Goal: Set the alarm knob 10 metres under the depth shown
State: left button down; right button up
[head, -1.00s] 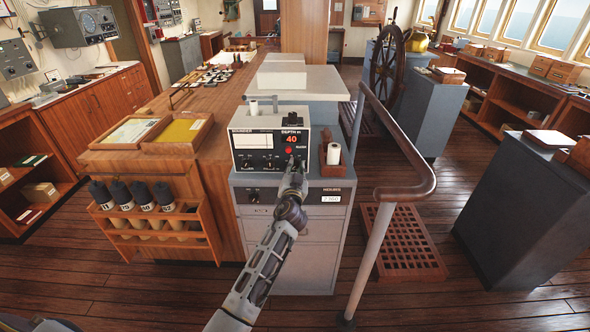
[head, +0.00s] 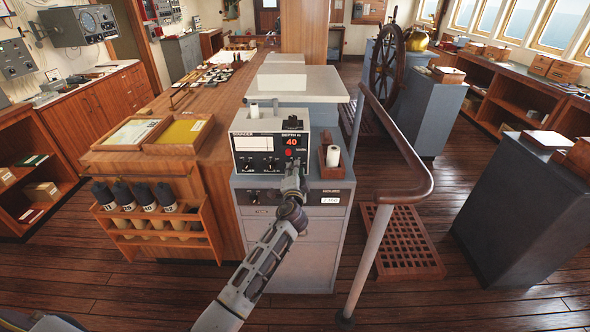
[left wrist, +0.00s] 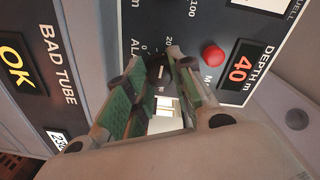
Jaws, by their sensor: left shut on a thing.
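The sounder box (head: 270,142) stands on a grey cabinet and its red depth display (head: 291,141) reads 40. The display also shows in the left wrist view (left wrist: 240,70). My right gripper is out of view.
A red button (left wrist: 212,55) sits close beside the left fingers. A wooden holder with a white roll (head: 333,156) is right of the box. A handrail (head: 405,180) stands to the right. Below is a panel with an OK light (left wrist: 15,65) and a "BAD TUBE" label.

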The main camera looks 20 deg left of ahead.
pick_arm(q)
jog(key=shift+d+m+p, duration=0.1)
jog(key=shift+m+p, duration=1.2)
jog(key=shift+m, duration=1.7)
jog(key=shift+y, duration=0.3)
jog(key=c, duration=1.2)
grip_release()
jog(key=shift+s, duration=0.1)
jog(key=shift+v, duration=5.9)
jog(key=shift+r, duration=0.1)
